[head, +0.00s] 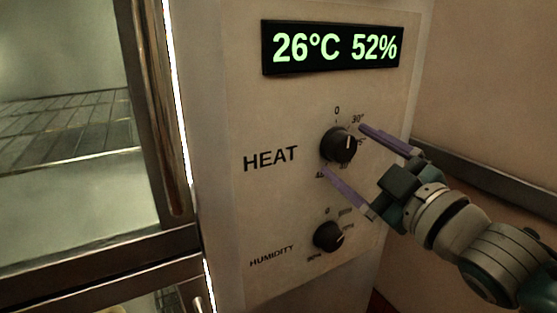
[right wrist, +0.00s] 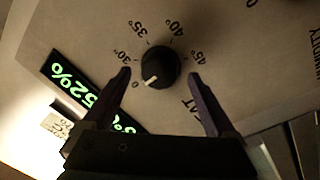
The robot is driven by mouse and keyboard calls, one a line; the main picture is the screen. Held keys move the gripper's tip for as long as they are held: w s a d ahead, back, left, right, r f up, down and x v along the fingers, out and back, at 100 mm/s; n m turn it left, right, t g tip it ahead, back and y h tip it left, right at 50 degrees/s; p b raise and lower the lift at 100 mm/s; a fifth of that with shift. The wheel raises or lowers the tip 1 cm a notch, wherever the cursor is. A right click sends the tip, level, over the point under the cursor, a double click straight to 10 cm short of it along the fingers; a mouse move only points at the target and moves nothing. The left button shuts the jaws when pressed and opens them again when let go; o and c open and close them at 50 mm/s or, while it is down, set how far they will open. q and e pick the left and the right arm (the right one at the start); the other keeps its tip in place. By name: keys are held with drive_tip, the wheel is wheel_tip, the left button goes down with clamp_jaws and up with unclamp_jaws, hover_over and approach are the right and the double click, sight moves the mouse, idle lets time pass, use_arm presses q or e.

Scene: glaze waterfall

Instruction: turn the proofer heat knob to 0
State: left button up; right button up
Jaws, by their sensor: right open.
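The black heat knob (head: 338,146) sits on the pale proofer panel beside the word HEAT. In the right wrist view the heat knob (right wrist: 160,66) has its white pointer mark towards the lower left, close to the 0 on its dial; I cannot tell if it lines up exactly. My right gripper (head: 343,150) is open, with one finger on either side of the knob; it also shows in the right wrist view (right wrist: 160,73). Gaps show between both fingers and the knob there. My left gripper is out of view.
A lit display (head: 333,47) above the knob reads 26°C 52%. A smaller humidity knob (head: 328,236) sits below, near the lower finger. A door with a metal edge (head: 155,110) and a shelf interior are at the left. A wall stands at the right.

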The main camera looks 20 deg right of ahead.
drive_tip(key=s+b, duration=0.1)
drive_tip(key=s, duration=0.7)
drive_tip(key=shift+s+f+b, duration=0.3)
drive_tip(key=shift+s, duration=0.1)
drive_tip(key=shift+d+f, duration=0.1)
